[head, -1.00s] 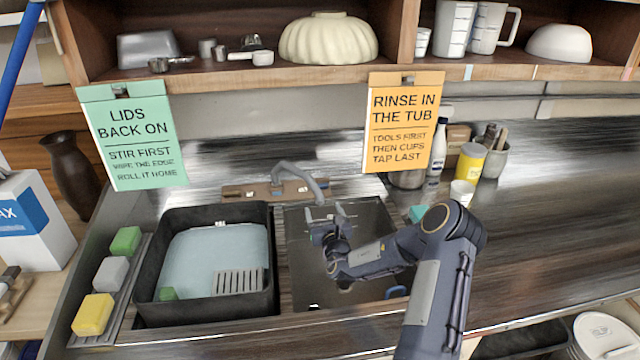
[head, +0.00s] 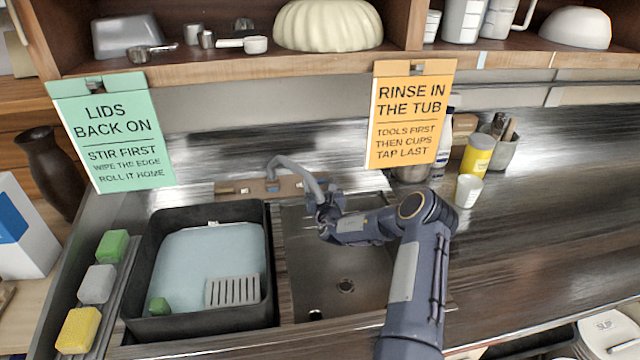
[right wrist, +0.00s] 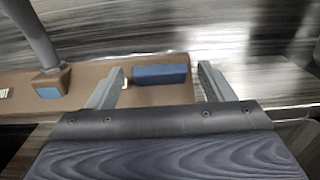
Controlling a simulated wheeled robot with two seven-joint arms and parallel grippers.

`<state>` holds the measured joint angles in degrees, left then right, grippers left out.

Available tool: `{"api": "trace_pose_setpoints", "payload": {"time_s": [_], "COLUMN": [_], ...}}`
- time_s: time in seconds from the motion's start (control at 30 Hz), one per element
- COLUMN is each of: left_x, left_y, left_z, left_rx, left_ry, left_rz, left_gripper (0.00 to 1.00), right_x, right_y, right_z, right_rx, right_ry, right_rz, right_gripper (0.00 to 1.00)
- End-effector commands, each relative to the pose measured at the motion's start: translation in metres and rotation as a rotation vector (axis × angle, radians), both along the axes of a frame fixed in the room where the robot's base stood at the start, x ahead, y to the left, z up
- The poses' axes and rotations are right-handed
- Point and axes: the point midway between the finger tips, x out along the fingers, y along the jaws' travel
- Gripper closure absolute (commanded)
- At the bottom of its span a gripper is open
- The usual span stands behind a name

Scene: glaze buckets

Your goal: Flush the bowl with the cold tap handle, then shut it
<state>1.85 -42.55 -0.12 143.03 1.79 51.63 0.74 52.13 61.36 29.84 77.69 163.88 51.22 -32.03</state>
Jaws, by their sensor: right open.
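The blue cold tap handle (right wrist: 160,75) sits on the brown tap deck (right wrist: 85,75) in the right wrist view. My right gripper (right wrist: 161,92) is open, with one finger on each side of the handle as seen there; contact cannot be told. In the head view my right gripper (head: 327,198) is at the right end of the deck and hides the handle. The grey tap spout (head: 296,172) arches beside it. The steel bowl (head: 325,265) with its drain lies below; no water stream shows. My left gripper is out of view.
A black tub (head: 137,290) with pale blue contents and a slatted grey piece stands left of the bowl. A white cup (head: 467,190) and yellow container (head: 477,158) stand right.

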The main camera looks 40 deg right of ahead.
Motion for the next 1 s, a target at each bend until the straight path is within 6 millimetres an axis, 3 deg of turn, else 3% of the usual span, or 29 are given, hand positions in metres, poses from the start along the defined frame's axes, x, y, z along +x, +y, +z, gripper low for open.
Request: {"api": "trace_pose_setpoints", "payload": {"time_s": [0.37, 0.73, 1.0], "left_x": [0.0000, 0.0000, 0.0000], "left_y": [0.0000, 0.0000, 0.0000], "left_z": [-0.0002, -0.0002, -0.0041], "left_rx": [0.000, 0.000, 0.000], "left_ry": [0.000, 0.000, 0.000], "left_rz": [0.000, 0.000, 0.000], "left_gripper": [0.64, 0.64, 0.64], "right_x": [0.0080, 0.0078, 0.0074], "right_y": [-0.0042, -0.0041, -0.0048], "right_z": [0.0005, 0.0006, -0.0003], "right_rx": [-0.001, -0.001, -0.017], "right_ry": [0.000, 0.000, 0.008], "right_rz": [0.001, 0.000, 0.024], "right_gripper": [0.25, 0.70, 0.70]}}
